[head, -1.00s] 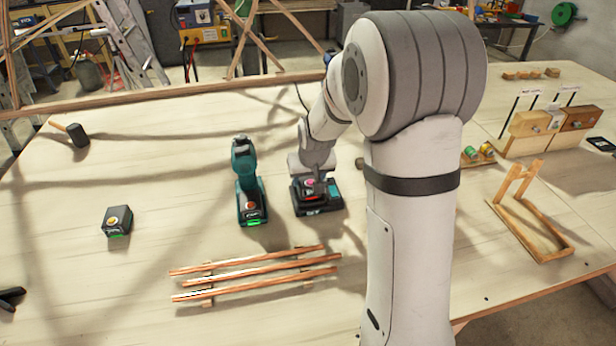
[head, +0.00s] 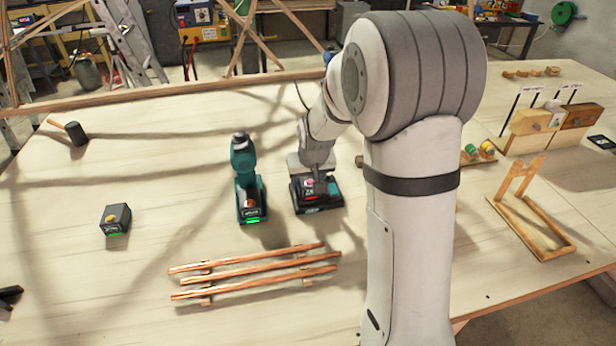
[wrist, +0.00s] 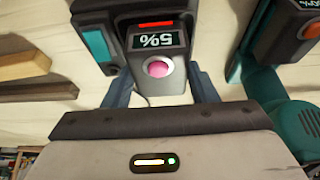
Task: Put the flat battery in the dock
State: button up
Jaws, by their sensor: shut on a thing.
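The flat battery (wrist: 158,62) is a dark block with a red light bar, a 5% readout and a pink button, seen in the wrist view. My gripper (wrist: 160,92) is shut on it, with one finger on each side. In the head view my gripper (head: 317,178) is low over the table, at a wide black-and-teal unit that looks like the dock (head: 325,204). The dock also shows in the wrist view (wrist: 94,44), with a teal panel beside the battery. The battery is close against the dock; I cannot tell whether it is fully seated.
A teal drill (head: 247,185) with a green-lit battery stands just left of my gripper. Another green-lit battery (head: 116,219) lies farther left. Copper-coloured laths (head: 255,272) lie on supports in front. A mallet (head: 74,132) lies at the back left. A wooden frame (head: 530,215) stands right.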

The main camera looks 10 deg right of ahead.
aim_at(309, 180)
jog(key=shift+f+b, duration=0.45)
jog(key=shift+r, duration=0.1)
jog(key=o, duration=1.3)
jog(key=shift+r+p, duration=2.1)
jog(key=shift+r, duration=1.4)
